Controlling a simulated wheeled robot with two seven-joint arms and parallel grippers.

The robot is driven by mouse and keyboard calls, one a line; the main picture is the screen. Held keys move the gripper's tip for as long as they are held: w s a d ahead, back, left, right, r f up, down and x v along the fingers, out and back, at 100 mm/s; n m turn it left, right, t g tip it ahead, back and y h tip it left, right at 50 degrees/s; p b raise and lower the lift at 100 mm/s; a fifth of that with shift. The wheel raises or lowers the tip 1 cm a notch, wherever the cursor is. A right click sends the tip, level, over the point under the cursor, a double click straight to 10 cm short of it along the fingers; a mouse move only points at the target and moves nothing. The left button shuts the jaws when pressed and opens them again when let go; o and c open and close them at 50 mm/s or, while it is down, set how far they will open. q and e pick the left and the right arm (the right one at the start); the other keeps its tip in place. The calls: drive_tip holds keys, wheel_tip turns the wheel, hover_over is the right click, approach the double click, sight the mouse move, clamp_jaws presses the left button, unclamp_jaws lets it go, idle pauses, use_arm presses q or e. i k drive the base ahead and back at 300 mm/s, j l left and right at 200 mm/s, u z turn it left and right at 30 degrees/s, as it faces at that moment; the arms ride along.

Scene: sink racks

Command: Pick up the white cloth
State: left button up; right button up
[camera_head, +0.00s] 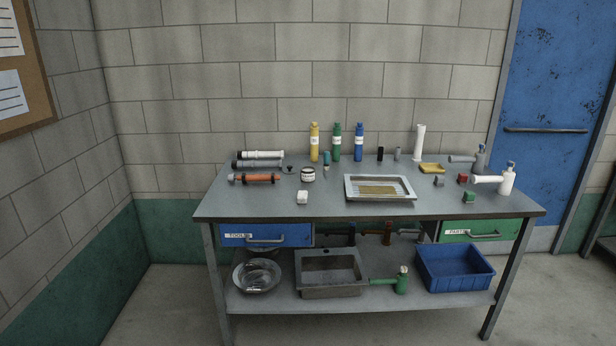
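A small white item (302,197) lies on the grey workbench (250,205), left of the middle and near the front edge. It looks like a small folded cloth or a block, and it is too small to tell which. No other thing in view looks like a white cloth. Neither of my grippers is in view.
A metal tray (408,197) lies right of the white item, and a labelled jar (308,174) stands behind it. Yellow (314,143), green (337,143) and blue (359,143) bottles stand at the back. Below are a blue drawer (290,234), a metal sink (330,289) and a blue crate (456,283).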

sight(302, 195)
drive_tip(key=i+l+u, duration=0.1)
drive_tip(key=u, duration=0.2)
drive_tip(key=l+u, duration=0.3)
drive_tip(key=i+l+u, duration=0.2)
drive_tip(key=l, duration=0.75)
drive_tip(key=i+l+u, duration=0.25)
drive_tip(key=l, duration=0.65)
drive_tip(key=l+u, duration=0.2)
drive_tip(key=l, duration=0.75)
